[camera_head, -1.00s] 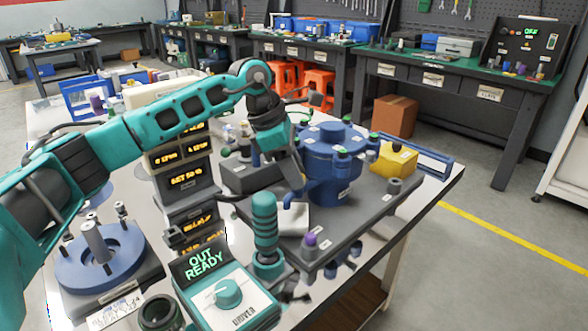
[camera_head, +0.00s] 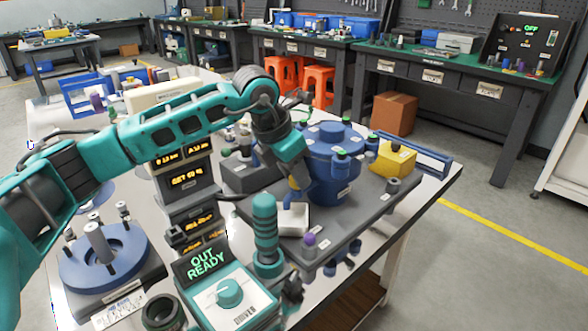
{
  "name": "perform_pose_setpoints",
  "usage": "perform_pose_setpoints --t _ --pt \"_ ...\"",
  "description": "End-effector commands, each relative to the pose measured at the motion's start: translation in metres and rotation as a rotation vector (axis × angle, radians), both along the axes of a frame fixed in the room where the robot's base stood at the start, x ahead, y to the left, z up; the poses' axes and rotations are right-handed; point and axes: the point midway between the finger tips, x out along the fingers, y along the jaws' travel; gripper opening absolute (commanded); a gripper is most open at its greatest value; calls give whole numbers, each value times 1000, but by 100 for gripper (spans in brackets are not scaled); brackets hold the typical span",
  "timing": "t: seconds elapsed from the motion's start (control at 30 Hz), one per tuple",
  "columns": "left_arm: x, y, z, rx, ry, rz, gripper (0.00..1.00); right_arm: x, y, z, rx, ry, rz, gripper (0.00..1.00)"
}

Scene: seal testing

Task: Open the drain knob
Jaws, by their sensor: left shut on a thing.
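The blue test vessel (camera_head: 332,172) stands upright on a dark grey base plate (camera_head: 368,205), with several green-capped clamps around its top. My left arm reaches in over the bench from the left. My left gripper (camera_head: 299,184) points down at the lower left side of the vessel. It is shut on a small part there, apparently the drain knob, which the fingers mostly hide. I cannot tell how far the knob is turned. My right gripper is not in view.
A purple knob (camera_head: 309,240) sits on the plate's front edge. A teal handle (camera_head: 264,222) stands upright close in front of the gripper. The driver box (camera_head: 229,296) reads "OUT READY". A yellow block (camera_head: 396,158) is right of the vessel, and a blue flanged disc (camera_head: 103,255) is at left.

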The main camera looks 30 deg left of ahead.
Motion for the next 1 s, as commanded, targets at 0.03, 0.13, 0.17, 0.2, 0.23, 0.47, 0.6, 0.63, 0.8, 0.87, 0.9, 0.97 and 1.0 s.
perform_pose_setpoints --t 0.03,0.13,0.17,0.2,0.23,0.47,0.6,0.63,0.8,0.87,0.9,0.97,1.0 --pt "0 -1 0 0 -1 43 3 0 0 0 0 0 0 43" --pt "0 -2 0 0 -1 137 3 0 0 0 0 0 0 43" --pt "0 -2 0 0 -1 165 3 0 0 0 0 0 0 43" --pt "0 -2 0 0 0 204 3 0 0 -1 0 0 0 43" --pt "0 -2 0 0 0 232 3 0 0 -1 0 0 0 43" --pt "0 -4 0 0 0 449 3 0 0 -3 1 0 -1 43" --pt "0 -4 0 0 0 575 3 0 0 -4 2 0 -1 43" --pt "0 -4 0 -1 0 599 3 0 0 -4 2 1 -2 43" --pt "0 -5 0 -1 0 726 3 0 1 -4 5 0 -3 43" --pt "0 -5 0 0 0 762 3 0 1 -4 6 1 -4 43" --pt "0 -5 0 -1 0 785 3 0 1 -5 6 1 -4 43" --pt "0 -5 0 -2 0 813 3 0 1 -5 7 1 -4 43" --pt "0 -5 0 -1 1 830 3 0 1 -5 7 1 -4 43"
